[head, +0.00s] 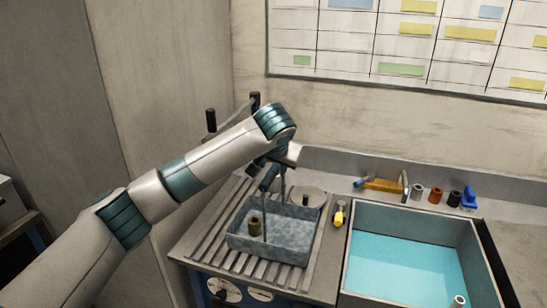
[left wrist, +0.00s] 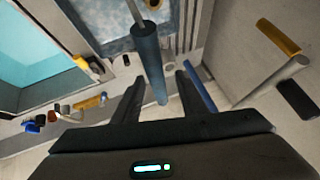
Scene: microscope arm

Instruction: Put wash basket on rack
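The wash basket (head: 270,243), a blue-grey speckled open box, sits on the ribbed rack (head: 206,232) left of the basin. A thin upright rod rises from it to a dark blue handle grip (head: 270,178), which also shows in the left wrist view (left wrist: 149,55). My left gripper (head: 268,160) is above the basket at the top of this handle. In the left wrist view its two fingers (left wrist: 158,82) are apart, with the grip between them and gaps visible on both sides. The wrist partly hides the handle's top in the head view. My right gripper is not in view.
A basin of light blue liquid (head: 405,262) lies right of the rack, with a small cylinder at its front right. A small brown cylinder (head: 254,226) is inside the basket. A yellow-black item (head: 340,213) lies between rack and basin. Several small containers line the back ledge.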

